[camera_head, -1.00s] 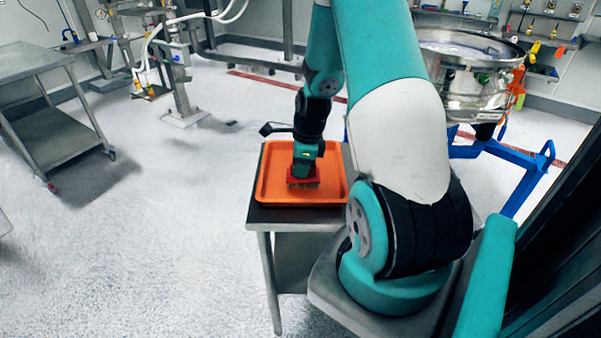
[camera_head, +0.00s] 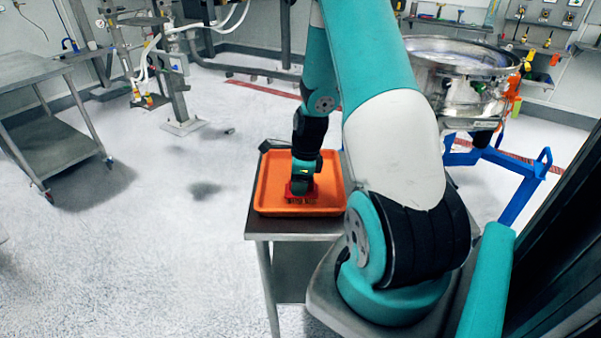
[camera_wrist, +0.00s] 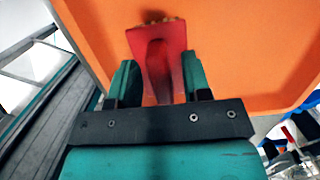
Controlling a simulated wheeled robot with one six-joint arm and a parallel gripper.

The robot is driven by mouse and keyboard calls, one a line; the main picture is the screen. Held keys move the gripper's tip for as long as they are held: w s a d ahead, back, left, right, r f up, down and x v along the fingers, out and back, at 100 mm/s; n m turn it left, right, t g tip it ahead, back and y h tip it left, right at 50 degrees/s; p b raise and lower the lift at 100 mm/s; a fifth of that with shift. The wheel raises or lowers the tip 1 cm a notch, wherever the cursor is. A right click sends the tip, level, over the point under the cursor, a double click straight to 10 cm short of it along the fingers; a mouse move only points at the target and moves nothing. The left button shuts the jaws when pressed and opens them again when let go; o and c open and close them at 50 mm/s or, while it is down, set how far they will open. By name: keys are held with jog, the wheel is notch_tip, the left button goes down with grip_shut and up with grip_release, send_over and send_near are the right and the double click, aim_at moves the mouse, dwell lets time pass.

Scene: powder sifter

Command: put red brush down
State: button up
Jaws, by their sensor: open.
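The red brush (camera_head: 300,193) is in the orange tray (camera_head: 328,203), directly below my gripper (camera_head: 302,180). In the wrist view the red brush (camera_wrist: 160,60) lies against the orange tray (camera_wrist: 245,50), with its handle between the two teal fingers of my gripper (camera_wrist: 158,82). The fingers stand apart, with a gap on each side of the handle. Pale bristles show at the brush's far edge. In the head view my gripper hides part of the brush.
The tray sits on a small grey metal table (camera_head: 290,228). A steel sifter (camera_head: 460,75) on a blue frame (camera_head: 525,185) stands at the right. A metal cart (camera_head: 50,140) is at the left, with open floor between.

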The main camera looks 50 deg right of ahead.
notch_tip(320, 180, up, 12)
jog(key=s+d, duration=0.1)
jog(key=a+r+n+y, duration=0.1)
jog(key=a+r+n, duration=0.3)
jog(key=a+n, duration=0.7)
jog(key=a+r+n+y, duration=0.1)
jog(key=a+r+n, duration=0.3)
jog(key=a+n, duration=0.65)
jog(key=s+a+r+n+g+y, duration=0.1)
jog(key=s+a+r+n, duration=0.3)
jog(key=s+a+n, duration=0.8)
jog(key=a+n+b, duration=0.1)
jog(key=a+n, duration=0.1)
jog(key=a, duration=0.1)
jog(key=shift+s, duration=0.15)
jog(key=shift+n, duration=0.25)
